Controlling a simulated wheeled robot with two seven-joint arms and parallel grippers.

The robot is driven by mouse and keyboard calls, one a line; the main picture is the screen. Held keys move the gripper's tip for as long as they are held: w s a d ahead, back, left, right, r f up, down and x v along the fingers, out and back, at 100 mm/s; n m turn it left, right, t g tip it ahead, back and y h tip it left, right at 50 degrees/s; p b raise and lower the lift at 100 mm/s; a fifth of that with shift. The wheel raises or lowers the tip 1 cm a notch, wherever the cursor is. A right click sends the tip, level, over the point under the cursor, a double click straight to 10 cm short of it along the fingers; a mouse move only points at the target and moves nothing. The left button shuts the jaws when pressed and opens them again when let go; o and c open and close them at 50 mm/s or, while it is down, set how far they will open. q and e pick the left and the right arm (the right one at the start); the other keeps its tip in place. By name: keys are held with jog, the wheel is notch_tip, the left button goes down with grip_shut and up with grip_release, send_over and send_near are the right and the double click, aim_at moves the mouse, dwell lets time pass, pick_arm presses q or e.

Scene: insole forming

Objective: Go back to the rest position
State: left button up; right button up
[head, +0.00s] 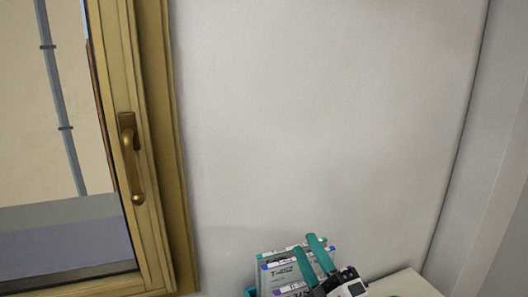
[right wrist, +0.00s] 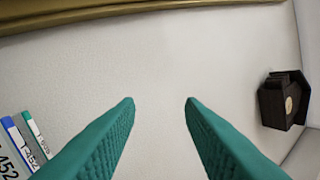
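My right gripper (head: 311,257) shows at the bottom of the head view, with teal fingers raised in front of several upright labelled plates. In the right wrist view its two fingers (right wrist: 160,100) stand wide apart with only pale wall between them, so it is open and empty. My left gripper is in neither view.
Labelled plates (head: 284,268) stand at the bottom of the head view; they also show in the right wrist view (right wrist: 22,145). A dark box (right wrist: 283,100) is at the right there. A window frame (head: 150,150) with a handle (head: 130,158) is at left. A pale surface (head: 405,284) lies lower right.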

jog(key=s+d+f+m+g+h, duration=0.2)
jog(key=d+f+m+g+h, duration=0.1)
jog(key=d+f+m+h, duration=0.4)
jog(key=s+d+f+m+g+h, duration=0.25)
jog(key=f+m+g, duration=0.2)
jog(key=f, duration=0.55)
jog(key=s+d+f+m+g, duration=0.1)
jog(key=s+f+m+g, duration=0.2)
jog(key=s+f+g, duration=0.5)
jog(key=s+d+f+m+g, duration=0.25)
jog(key=s+f, duration=0.35)
jog(key=s, duration=0.7)
notch_tip(320, 180, down, 28)
jog(key=g+b, duration=0.1)
jog(key=s+d+f+g+b, duration=0.1)
jog(key=s+d+f, duration=0.1)
jog(key=s+f, duration=1.4)
jog(key=shift+s, duration=0.4)
